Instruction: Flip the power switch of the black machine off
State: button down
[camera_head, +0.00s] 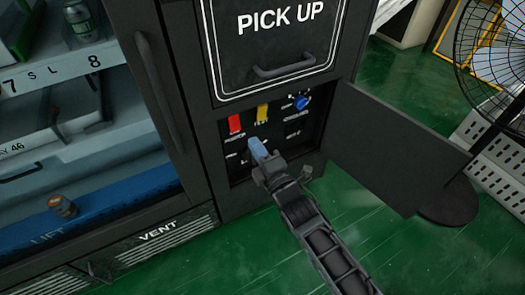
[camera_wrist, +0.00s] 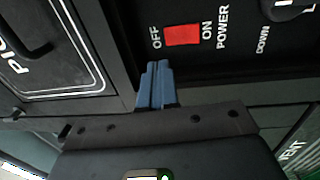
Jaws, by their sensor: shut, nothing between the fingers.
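The black machine (camera_head: 205,135) has an open control compartment under its "PICK UP" hatch. A red power switch (camera_head: 235,123) is at the compartment's upper left. In the wrist view the red switch (camera_wrist: 182,35) lies between the labels "OFF" and "ON", with "POWER" beside them. Which way it is tipped I cannot tell. My gripper (camera_head: 256,147) has its blue fingers together and empty, in front of the panel, below and right of the red switch. In the wrist view the fingertips (camera_wrist: 157,68) appear just below the switch, on its "OFF" side; contact is not visible.
A yellow switch (camera_head: 262,113) and a blue knob (camera_head: 300,102) are right of the red switch. The compartment door (camera_head: 390,145) stands open to the right. A fan (camera_head: 495,50) stands beyond it. A glass-fronted shelf section (camera_head: 65,115) is at left.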

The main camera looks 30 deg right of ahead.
jog(key=shift+s+r, duration=0.15)
jog(key=shift+s, duration=0.65)
jog(key=shift+s+r, duration=0.1)
jog(key=shift+s, duration=0.7)
jog(key=s+a+r+m+g, duration=0.15)
jog(key=s+m, duration=0.55)
jog(key=s, duration=0.9)
jog(key=s+a+r+m+g, duration=0.1)
jog(key=s+r+m, duration=0.35)
jog(key=s, duration=1.15)
jog(key=s+d+r+m+g, duration=0.2)
jog(key=s+r+m, duration=0.4)
jog(key=s+r, duration=0.15)
notch_tip(320, 180, up, 14)
jog(key=p, duration=1.5)
jog(key=shift+s+r, duration=0.25)
jog(key=shift+s, duration=0.15)
